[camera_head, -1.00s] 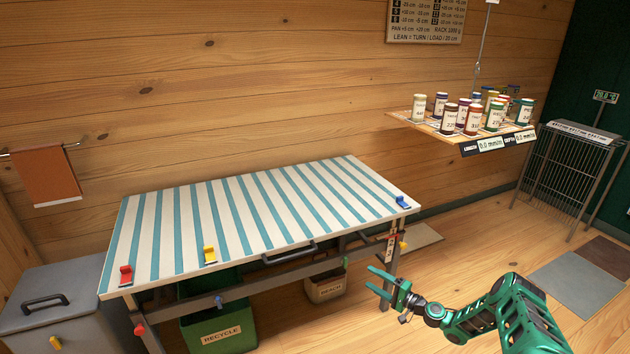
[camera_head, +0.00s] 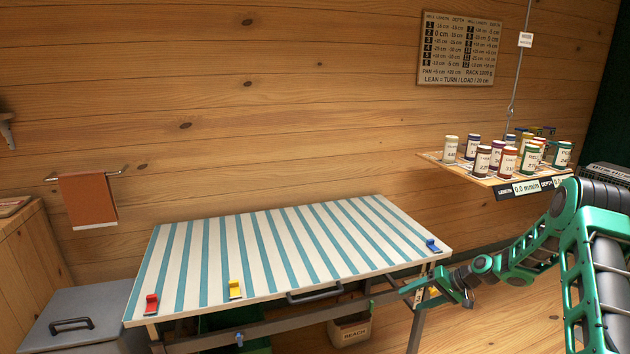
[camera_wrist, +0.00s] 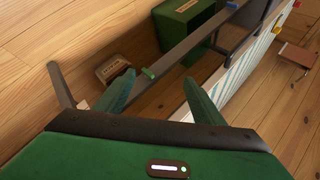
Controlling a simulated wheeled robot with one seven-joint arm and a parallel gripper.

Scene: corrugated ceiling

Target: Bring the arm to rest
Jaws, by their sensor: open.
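My gripper (camera_head: 437,292) is at the right in the head view, beside the table's right front corner. My green arm reaches in from the right edge, bent at the elbow. In the wrist view my gripper (camera_wrist: 160,98) shows two green fingers spread apart with nothing between them. The fingers point towards the space under the table. Whether the fingertips touch the table leg cannot be told.
A table with a striped top (camera_head: 290,245) stands close by. A hanging shelf (camera_head: 482,178) with several labelled jars is behind my arm. A grey bin (camera_head: 85,325) is at the left. A beach box (camera_wrist: 112,68) and a green recycle bin (camera_wrist: 185,25) are under the table.

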